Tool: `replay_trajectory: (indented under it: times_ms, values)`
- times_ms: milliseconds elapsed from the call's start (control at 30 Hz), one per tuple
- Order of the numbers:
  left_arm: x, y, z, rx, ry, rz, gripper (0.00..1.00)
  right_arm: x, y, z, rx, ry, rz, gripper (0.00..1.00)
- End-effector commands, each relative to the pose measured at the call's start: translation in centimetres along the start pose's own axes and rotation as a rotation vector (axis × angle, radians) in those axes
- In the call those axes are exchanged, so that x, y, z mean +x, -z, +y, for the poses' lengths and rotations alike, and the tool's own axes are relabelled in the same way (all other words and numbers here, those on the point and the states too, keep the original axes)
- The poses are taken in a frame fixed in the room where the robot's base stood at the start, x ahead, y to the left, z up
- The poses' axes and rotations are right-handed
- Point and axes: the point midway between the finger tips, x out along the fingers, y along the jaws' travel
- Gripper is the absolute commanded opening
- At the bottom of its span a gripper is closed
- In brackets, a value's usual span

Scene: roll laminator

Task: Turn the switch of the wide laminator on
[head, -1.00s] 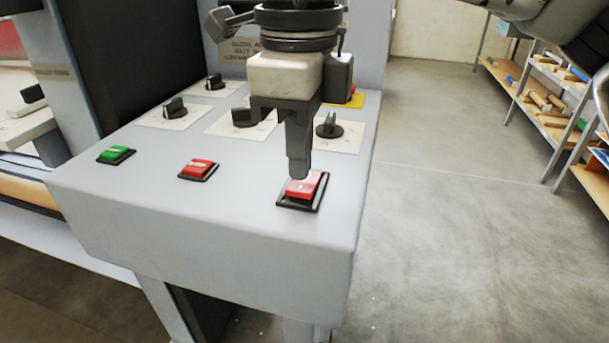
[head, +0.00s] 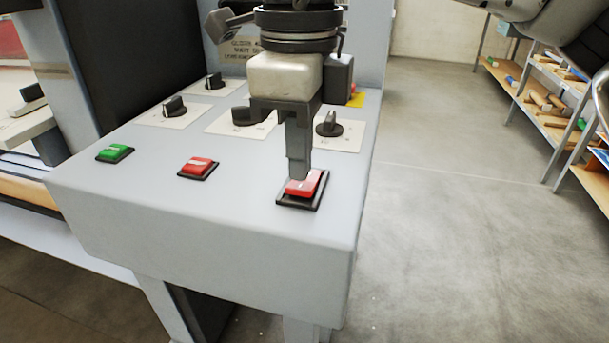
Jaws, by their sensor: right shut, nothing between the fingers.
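The laminator's grey control panel (head: 240,210) fills the middle of the head view. A red rocker switch (head: 304,187) in a black frame sits near its front right corner. My right gripper (head: 299,172) points straight down with its fingers shut and empty. Its fingertips are at the far left part of this rocker and appear to touch it, hiding that part. A second red switch (head: 198,166) and a green switch (head: 115,153) lie to the left on the panel. My left gripper is not in view.
Black rotary knobs (head: 174,106) on white plates stand behind the switches, one partly hidden by my gripper. A yellow plate (head: 356,99) shows behind my gripper. Shelves with wooden items (head: 545,100) stand at the right. The floor between is clear.

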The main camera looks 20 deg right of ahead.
Motion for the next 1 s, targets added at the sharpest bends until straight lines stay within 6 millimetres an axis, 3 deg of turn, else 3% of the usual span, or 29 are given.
replay_trajectory:
  times_ms: [1000]
  values:
    - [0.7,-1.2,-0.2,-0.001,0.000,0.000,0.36,1.6,0.0,0.0,0.000,0.001,0.000,0.00]
